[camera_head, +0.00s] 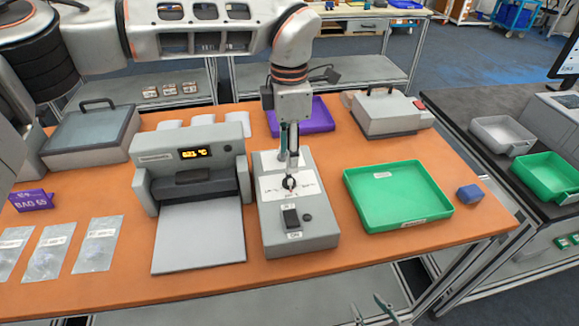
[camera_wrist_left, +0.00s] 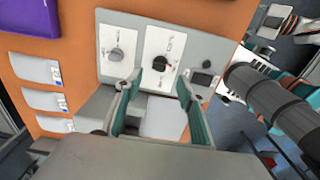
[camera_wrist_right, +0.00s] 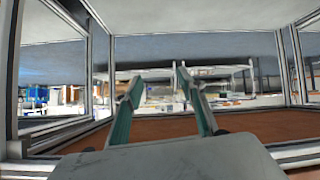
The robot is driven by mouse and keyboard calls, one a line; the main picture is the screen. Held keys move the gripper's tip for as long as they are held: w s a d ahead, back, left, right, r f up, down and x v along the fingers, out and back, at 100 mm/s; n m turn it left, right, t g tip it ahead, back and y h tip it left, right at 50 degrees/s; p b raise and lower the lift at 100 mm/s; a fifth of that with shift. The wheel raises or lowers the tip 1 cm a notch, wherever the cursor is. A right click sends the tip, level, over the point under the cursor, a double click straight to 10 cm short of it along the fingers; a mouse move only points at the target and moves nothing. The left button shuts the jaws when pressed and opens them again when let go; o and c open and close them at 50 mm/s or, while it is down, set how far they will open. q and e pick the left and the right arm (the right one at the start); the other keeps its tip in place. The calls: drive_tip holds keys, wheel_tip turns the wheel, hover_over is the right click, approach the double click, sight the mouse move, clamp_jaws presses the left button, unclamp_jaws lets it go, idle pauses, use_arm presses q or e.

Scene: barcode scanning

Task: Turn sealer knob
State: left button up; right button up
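The grey sealer control box (camera_head: 298,222) stands on the orange table. It has white dial plates and a black switch (camera_head: 291,217) at its near end. A dark knob (camera_head: 289,183) shows just below my left gripper (camera_head: 290,160). In the left wrist view, this knob (camera_wrist_left: 160,63) lies ahead, between the spread fingertips (camera_wrist_left: 159,78), with no clear contact. A second dial knob (camera_wrist_left: 116,55) is to its left; in the head view the gripper hides it. My left gripper is open and empty. My right gripper (camera_head: 372,312) is open and empty, low beyond the table's front edge.
The sealer machine (camera_head: 190,165) with a lit display stands left of the control box. A green tray (camera_head: 398,194) and blue block (camera_head: 469,194) are to the right. A purple tray (camera_head: 318,116) is behind. Flat bags (camera_head: 97,245) lie at left.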

sight(289, 180)
use_arm(q)
wheel_tip(289, 180, down, 6)
drive_tip(key=shift+r+p, duration=0.1)
drive_tip(key=shift+p, duration=0.25)
drive_tip(key=c, duration=1.1)
